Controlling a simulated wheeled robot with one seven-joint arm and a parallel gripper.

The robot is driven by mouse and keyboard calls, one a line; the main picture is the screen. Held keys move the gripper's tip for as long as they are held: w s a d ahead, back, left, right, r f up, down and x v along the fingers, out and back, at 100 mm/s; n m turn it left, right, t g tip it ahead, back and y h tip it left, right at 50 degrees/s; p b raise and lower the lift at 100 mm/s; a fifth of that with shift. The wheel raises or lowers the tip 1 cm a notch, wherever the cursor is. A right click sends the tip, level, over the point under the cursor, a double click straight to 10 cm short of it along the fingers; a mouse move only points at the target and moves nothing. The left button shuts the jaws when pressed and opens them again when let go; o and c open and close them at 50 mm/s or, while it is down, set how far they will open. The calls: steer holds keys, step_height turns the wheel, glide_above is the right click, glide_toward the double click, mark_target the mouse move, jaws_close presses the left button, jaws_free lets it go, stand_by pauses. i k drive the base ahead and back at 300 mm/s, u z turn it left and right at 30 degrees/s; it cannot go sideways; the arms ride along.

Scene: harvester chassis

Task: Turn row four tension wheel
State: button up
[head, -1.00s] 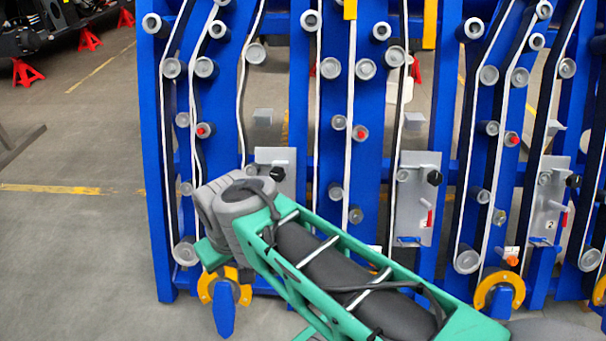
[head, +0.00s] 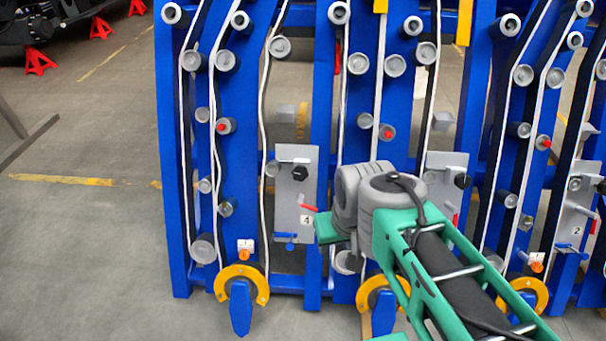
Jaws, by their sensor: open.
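The grey control plate marked 4 (head: 295,215) hangs on the blue frame, left of my arm. It carries a black knob (head: 299,173) near its top, a red lever (head: 309,207) at its right edge and a blue handle (head: 285,238) near its bottom. Below and to the left, a yellow curved guard (head: 240,273) sits around a blue lever-like part (head: 240,308). I cannot tell which round part is the tension wheel. My green arm and grey wrist stand just right of the plate.
The blue frame (head: 172,180) carries several grey rollers with white belts. A second control plate (head: 447,185) is partly behind my arm, and one marked 2 (head: 573,212) stands farther right. The floor at the left (head: 80,250) is clear.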

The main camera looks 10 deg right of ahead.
mark_target(300, 173)
steer(key=u, duration=0.45)
steer(key=k, duration=0.6)
steer(key=u, duration=0.85)
steer(key=i, duration=1.2)
steer(key=z, duration=0.65)
